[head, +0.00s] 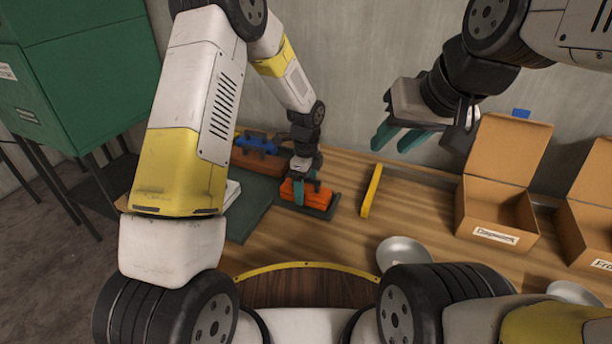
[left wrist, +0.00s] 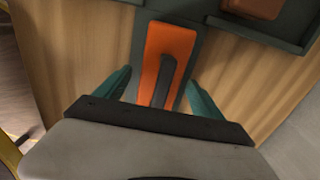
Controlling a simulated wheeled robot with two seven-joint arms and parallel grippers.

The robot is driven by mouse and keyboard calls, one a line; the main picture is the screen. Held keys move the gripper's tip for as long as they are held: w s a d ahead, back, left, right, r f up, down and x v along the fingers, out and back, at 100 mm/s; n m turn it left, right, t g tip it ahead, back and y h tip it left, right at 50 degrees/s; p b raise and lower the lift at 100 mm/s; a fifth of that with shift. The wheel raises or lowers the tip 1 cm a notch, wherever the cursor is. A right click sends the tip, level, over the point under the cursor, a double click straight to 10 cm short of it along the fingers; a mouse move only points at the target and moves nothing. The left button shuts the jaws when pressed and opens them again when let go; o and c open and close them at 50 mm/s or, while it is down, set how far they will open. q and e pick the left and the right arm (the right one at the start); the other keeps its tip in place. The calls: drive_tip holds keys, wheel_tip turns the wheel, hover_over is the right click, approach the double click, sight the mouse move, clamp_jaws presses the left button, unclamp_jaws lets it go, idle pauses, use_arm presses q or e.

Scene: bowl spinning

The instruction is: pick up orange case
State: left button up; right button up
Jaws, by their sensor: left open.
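The orange case (head: 316,194) lies on a dark green mat (head: 325,212) on the wooden table, in the middle of the head view. In the left wrist view the orange case (left wrist: 168,52) has a dark strip along its middle, and its near end is hidden by my gripper body. My left gripper (head: 299,192) is open, with one teal finger (left wrist: 115,85) and the other (left wrist: 203,100) on either side of the case. I cannot tell whether they touch it. My right gripper (head: 396,140) is raised at the upper right, its teal fingers apart and empty.
A yellow bar (head: 371,190) lies right of the mat. Open cardboard boxes (head: 497,205) stand at the right, with a metal bowl (head: 404,252) in front. A blue object (head: 257,142) sits behind left. A green cabinet (head: 85,70) stands far left.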

use_arm(q)
drive_tip(key=shift+f, duration=0.35)
clamp_jaws()
drive_tip(key=shift+r, duration=0.1)
